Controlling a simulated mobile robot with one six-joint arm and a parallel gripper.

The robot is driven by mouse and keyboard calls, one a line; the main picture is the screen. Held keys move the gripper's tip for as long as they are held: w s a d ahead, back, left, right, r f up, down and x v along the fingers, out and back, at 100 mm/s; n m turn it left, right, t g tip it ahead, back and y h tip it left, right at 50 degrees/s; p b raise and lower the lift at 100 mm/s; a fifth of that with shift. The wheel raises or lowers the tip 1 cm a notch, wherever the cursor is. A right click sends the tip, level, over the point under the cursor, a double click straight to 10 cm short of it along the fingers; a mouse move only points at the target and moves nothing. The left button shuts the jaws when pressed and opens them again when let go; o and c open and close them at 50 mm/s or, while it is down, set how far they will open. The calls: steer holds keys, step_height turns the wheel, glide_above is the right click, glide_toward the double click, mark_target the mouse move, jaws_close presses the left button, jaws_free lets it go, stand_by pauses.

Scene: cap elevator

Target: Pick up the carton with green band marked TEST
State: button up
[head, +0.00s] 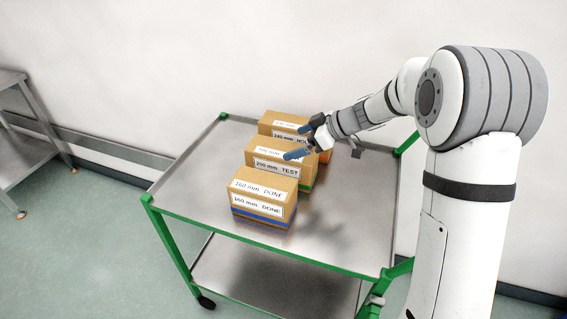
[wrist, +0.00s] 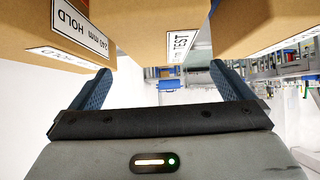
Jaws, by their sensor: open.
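The TEST carton (head: 280,162) is a brown box with a white 200 mm TEST label and a green band low on its side. It stands in the middle of a row of three cartons on the cart. My gripper (head: 303,142) is open and empty, with its blue fingers around the upper right part of this carton in the head view, partly hiding its top. In the wrist view, the TEST carton (wrist: 140,25) shows ahead, between the directions of the two fingers (wrist: 160,68). Whether the fingers touch it I cannot tell.
The HOLD carton (head: 284,124) stands behind and the DONE carton (head: 262,195), with a blue band, in front. The gaps are narrow. The steel cart top (head: 345,235) is clear at the right and front, with a green frame. A white wall rises behind.

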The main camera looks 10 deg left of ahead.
mark_target(283, 149)
steer(key=p+x, duration=0.1)
steer(key=x, duration=0.6)
steer(key=shift+w+d+f+p, duration=0.1)
steer(key=shift+f+p, duration=0.15)
steer(key=shift+p, duration=0.05)
steer(key=shift+c, duration=0.2)
steer(key=shift+r, duration=0.1)
steer(key=c, duration=1.9)
